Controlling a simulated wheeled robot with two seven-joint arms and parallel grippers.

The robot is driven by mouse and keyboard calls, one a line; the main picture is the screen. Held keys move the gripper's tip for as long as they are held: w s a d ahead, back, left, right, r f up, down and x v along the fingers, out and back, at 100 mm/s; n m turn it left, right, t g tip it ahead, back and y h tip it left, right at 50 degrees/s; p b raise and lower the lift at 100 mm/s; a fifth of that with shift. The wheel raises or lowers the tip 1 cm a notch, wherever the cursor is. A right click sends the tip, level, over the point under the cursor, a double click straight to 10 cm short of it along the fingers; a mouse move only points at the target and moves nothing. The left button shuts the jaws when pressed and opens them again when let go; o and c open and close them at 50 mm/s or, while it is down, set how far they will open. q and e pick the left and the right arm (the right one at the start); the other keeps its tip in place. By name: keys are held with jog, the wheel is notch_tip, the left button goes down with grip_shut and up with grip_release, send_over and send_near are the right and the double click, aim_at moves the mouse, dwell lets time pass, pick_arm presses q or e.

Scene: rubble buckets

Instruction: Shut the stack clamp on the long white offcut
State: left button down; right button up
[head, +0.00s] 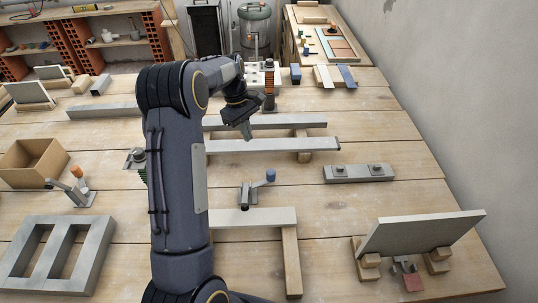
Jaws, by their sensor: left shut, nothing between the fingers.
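My left arm rises through the middle of the view and hides part of the table. Its gripper (246,132) is shut and empty, just above or in front of two long pale bars, a farther one (290,122) and a nearer one (285,145). A third pale bar (255,217) lies nearer, partly behind my arm. I cannot tell which one is the long white offcut. A small clamp-like device with a blue knob (257,190) stands between the bars. Another with an orange knob (75,187) stands at the left. I cannot tell which is the stack clamp. My right gripper is out of view.
A grey block with two bolts (358,173) lies at the right. A grey slab (420,234) leans on wooden blocks at front right. A cardboard box (33,163) and a grey two-hole frame (58,256) are at the left. A wall runs along the right.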

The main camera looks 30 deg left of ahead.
aim_at(268, 171)
pick_arm(q)
jog(key=p+x, duration=0.2)
jog(key=x, duration=0.8)
jog(key=shift+s+d+r, duration=0.1)
jog(key=shift+s+d, duration=0.05)
jog(key=shift+s+d+r+p, duration=0.1)
jog(key=shift+d+p, duration=0.2)
jog(key=shift+d, duration=0.3)
jog(key=shift+s+d+r+p, duration=0.1)
jog(key=shift+d+p, duration=0.2)
jog(key=shift+d, duration=0.35)
jog(key=shift+s+d+f, duration=0.15)
jog(key=shift+d+f, duration=0.05)
jog(key=shift+d, duration=0.35)
jog(key=shift+d+f, duration=0.1)
jog(key=shift+d, duration=0.1)
jog(key=m+b, duration=0.1)
jog(key=d+m+b, duration=0.1)
jog(key=m, duration=0.1)
jog(key=shift+s+d+f+g, duration=0.1)
jog(key=shift+s+d+g, duration=0.2)
jog(key=shift+s, duration=0.05)
jog(key=shift+s+d+m, duration=0.1)
jog(key=shift+d+m, duration=0.2)
jog(key=shift+m, duration=0.3)
jog(key=shift+s, duration=0.1)
